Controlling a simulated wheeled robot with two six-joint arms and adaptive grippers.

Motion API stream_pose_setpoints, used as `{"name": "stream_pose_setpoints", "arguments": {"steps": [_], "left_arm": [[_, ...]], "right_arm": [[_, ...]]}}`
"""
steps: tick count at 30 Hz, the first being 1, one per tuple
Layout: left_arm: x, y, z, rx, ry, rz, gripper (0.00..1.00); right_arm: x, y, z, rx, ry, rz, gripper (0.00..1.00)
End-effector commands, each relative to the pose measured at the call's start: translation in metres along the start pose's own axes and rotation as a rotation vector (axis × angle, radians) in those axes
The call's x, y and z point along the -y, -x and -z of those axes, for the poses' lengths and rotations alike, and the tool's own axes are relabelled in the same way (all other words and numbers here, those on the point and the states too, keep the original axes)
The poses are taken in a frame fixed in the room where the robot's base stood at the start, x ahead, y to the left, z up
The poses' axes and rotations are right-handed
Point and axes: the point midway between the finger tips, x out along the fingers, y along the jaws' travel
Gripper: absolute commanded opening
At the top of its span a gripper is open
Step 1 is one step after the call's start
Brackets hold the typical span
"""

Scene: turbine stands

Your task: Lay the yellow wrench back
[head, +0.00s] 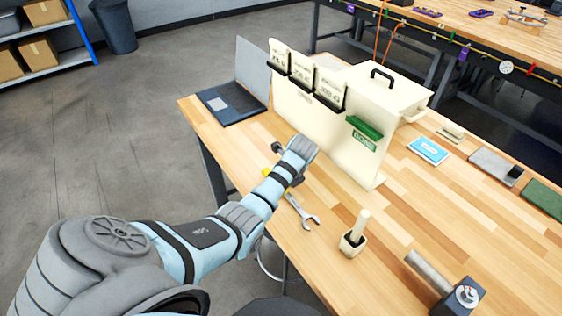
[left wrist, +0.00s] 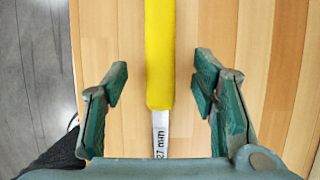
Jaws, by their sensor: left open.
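The yellow wrench lies on the wooden table near its left edge. Its grey open-ended head (head: 306,212) shows in the head view, and most of its handle is hidden under my left arm. In the left wrist view its yellow handle (left wrist: 160,50) runs straight up between the fingers, with a bare metal shank marked 27 mm below it. My left gripper (left wrist: 160,84) is open, one finger on each side of the handle, with a gap on both sides. In the head view the gripper is mostly hidden behind the wrist. My right gripper is not in view.
A cream cabinet (head: 390,98) with labelled slots and a green holder stands behind the wrench. A laptop (head: 235,105) is at the back left. A small cup with a peg (head: 352,242) and a dark block with a metal rod (head: 460,298) stand nearer the front.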

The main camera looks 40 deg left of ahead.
Motion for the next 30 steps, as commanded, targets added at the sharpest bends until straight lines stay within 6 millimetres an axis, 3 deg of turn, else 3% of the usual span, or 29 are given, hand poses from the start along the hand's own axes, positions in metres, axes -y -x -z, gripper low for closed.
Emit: {"name": "stream_pose_setpoints", "arguments": {"steps": [8,19,30], "left_arm": [[0.000,0.026,-0.001,0.000,0.000,0.001,0.53],[0.001,0.065,0.000,0.001,0.000,0.002,0.53],[0.000,0.070,0.000,0.000,0.000,0.000,0.53]], "right_arm": [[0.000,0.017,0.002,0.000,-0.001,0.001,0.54],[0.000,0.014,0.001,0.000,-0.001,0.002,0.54],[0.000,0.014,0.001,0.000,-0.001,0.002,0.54]]}}
